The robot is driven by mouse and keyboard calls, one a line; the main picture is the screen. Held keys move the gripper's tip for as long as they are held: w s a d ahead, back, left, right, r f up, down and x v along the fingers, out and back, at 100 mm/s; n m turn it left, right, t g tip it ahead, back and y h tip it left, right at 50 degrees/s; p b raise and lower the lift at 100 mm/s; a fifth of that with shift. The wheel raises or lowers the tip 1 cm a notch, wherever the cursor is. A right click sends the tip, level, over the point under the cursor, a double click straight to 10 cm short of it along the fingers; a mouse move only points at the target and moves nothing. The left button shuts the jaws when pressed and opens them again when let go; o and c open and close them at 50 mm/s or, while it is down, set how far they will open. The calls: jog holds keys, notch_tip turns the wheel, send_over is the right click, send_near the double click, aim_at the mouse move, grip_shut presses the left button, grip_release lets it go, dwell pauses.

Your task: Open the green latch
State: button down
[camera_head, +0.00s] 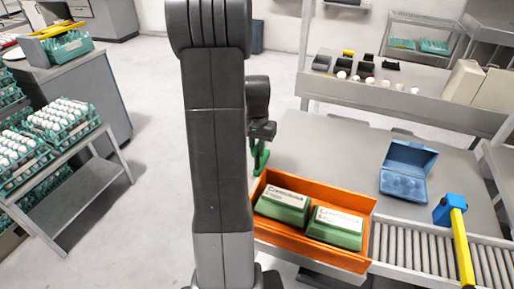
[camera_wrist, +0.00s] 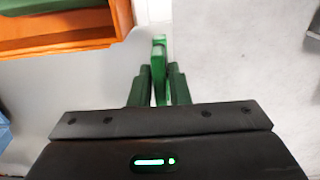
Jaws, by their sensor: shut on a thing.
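The green latch (camera_wrist: 159,50) is a narrow bright green piece at the top centre of the wrist view. It stands between the two darker green fingers of my gripper (camera_wrist: 158,72), which are closed on it. In the camera_head view my gripper (camera_head: 260,147) points down at the left edge of the table, just behind the orange crate's left corner. The latch (camera_head: 257,167) shows there only as a small green shape below the black wrist, hard to tell apart from the fingers. What the latch is fixed to is mostly hidden by my arm.
An orange crate (camera_head: 310,257) holding two green egg cartons (camera_head: 334,227) stands close to my gripper. A blue open carton (camera_head: 407,172) lies on the grey table (camera_head: 325,160). A roller conveyor (camera_head: 420,250) with a yellow bar (camera_head: 462,245) runs at front right. Egg racks stand at left.

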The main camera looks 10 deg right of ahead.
jog(key=c, duration=1.4)
grip_release()
jog(key=shift+o, duration=0.2)
notch_tip(320, 180, up, 14)
jog(key=shift+f, duration=0.1)
notch_tip(320, 180, down, 14)
jog(key=shift+r, duration=0.1)
jog(key=shift+r, duration=0.1)
